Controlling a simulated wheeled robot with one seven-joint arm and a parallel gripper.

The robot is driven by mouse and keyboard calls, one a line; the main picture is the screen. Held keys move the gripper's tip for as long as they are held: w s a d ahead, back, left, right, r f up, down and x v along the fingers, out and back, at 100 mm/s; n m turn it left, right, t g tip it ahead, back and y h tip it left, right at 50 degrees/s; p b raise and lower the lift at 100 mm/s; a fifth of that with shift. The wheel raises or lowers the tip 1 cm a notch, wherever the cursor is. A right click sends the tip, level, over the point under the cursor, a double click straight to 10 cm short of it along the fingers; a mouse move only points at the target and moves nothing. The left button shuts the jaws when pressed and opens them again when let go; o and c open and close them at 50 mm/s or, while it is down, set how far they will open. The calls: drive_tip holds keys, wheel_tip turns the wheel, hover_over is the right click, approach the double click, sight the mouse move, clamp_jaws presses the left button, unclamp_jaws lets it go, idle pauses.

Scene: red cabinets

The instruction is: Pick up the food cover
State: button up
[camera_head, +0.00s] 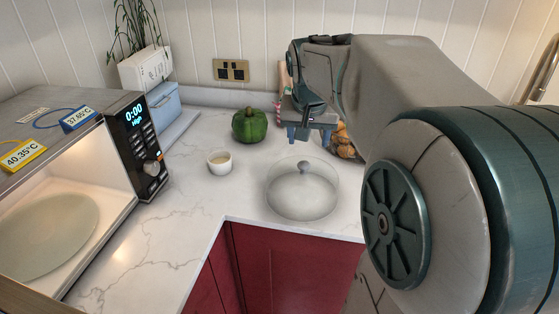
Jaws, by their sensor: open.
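The food cover (290,196) is a clear, see-through dome with a grey round knob (304,167) on top. It sits on the white marbled counter near the front edge, right of the middle. My gripper (308,136) points down above and slightly behind the knob in the picture.
An open microwave (130,150) is at left. Red cabinets (285,265) are below.

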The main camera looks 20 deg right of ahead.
sight(304, 164)
drive_tip(key=x, duration=0.4)
drive_tip(key=shift+f, duration=0.15)
drive_tip(key=x, duration=0.4)
drive_tip(key=shift+s+a+f, duration=0.15)
drive_tip(key=shift+a+f, duration=0.15)
drive_tip(key=shift+a, duration=0.15)
drive_tip(key=shift+w+d+f, duration=0.1)
drive_tip(key=shift+w+f, duration=0.1)
drive_tip(key=shift+f, duration=0.2)
clamp_jaws()
